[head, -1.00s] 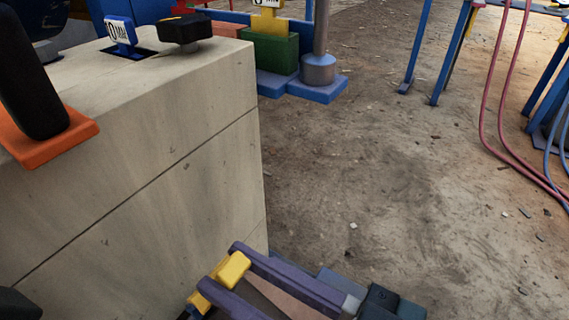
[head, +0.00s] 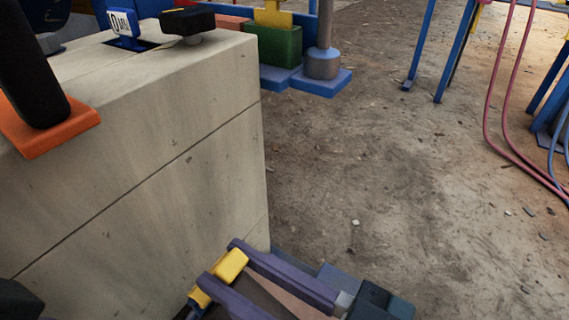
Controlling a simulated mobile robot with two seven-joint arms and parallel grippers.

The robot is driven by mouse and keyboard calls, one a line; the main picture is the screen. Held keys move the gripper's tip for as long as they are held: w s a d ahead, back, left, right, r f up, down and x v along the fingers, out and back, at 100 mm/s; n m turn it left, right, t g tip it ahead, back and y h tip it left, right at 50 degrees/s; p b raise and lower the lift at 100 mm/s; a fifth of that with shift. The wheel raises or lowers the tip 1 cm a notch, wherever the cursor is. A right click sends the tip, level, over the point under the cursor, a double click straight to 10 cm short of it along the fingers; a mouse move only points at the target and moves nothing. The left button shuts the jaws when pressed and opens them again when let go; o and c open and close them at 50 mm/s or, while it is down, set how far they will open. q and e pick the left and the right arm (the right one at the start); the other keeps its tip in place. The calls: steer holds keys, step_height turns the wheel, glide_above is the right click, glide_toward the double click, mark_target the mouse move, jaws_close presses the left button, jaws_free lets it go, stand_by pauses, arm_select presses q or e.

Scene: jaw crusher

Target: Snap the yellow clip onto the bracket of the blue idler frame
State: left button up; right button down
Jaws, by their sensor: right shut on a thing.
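My right gripper (head: 217,262) is at the bottom middle of the head view, low beside the concrete block. Its two purple fingers are shut on the yellow clip (head: 231,265). The clip shows between and past the fingertips, partly hidden by the nearer finger. Blue legs of a frame (head: 452,50) stand on the ground at the upper right. I cannot tell whether this is the blue idler frame, and I can make out no bracket. My left gripper is not in view.
A large concrete block (head: 150,165) fills the left side, with a black post on an orange base (head: 50,136) and a black knob (head: 187,20) on it. A green block (head: 273,45) is behind. Pink hoses (head: 497,120) hang at right. The dirt ground between is open.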

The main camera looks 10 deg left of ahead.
steer(key=shift+w+a+f+b, duration=0.1)
steer(key=shift+a+f+b, duration=0.15)
steer(key=shift+f, duration=0.15)
steer(key=shift+w+a+f+b, duration=0.1)
steer(key=shift+f+b, duration=0.15)
steer(key=shift+f, duration=0.15)
steer(key=c, duration=0.5)
jaws_free()
steer(key=shift+c, duration=0.2)
steer(key=p+v, duration=0.3)
steer(key=v, duration=0.7)
steer(key=shift+r, duration=0.1)
